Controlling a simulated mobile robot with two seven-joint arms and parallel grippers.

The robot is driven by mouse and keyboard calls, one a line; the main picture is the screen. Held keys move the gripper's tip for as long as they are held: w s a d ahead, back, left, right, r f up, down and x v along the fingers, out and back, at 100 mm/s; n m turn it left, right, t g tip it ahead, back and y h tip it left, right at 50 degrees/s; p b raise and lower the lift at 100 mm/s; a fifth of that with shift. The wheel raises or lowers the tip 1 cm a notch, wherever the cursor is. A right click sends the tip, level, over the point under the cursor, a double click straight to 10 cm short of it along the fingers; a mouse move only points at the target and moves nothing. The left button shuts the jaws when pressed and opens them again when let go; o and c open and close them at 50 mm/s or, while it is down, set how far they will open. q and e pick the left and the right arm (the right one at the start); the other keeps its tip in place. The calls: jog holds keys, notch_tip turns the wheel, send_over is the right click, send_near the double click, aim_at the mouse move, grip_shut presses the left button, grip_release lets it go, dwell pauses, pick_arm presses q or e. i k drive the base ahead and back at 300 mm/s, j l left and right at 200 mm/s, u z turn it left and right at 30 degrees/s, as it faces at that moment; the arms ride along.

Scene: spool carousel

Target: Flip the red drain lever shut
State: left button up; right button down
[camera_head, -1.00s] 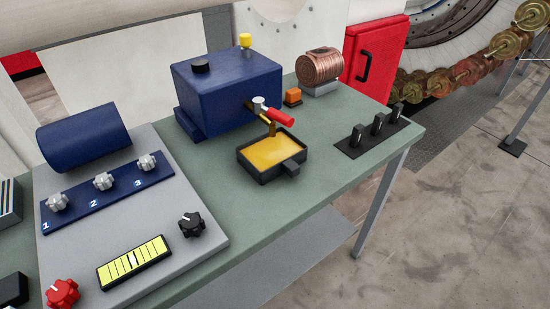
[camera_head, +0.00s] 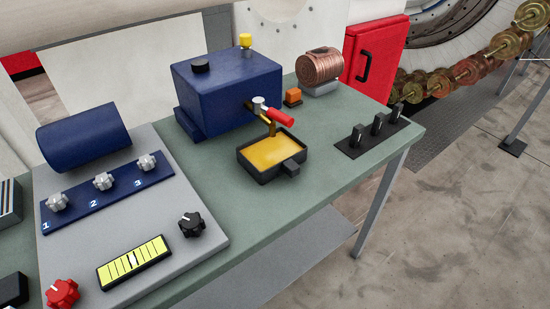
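The red drain lever (camera_head: 281,118) sticks out to the right from a silver valve body (camera_head: 258,104) on the front of a blue box-shaped tank (camera_head: 226,91). A brownish-gold stream (camera_head: 272,129) shows below the valve, above a black pan (camera_head: 263,178) on the green table. The pan holds yellow-orange liquid. Neither of my grippers is in view.
Black switches (camera_head: 378,125) sit near the table's right edge. A grey panel (camera_head: 155,243) with knobs lies at left. Green tabletop (camera_head: 235,205) is bare around the pan's front.

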aim_at(259, 108)
jog(key=k+l+z, duration=0.15)
jog(key=k+z, duration=0.3)
jog(key=k+l+z, duration=0.25)
jog(key=z, duration=0.2)
jog(key=i+j, duration=0.3)
jog(key=j, duration=0.1)
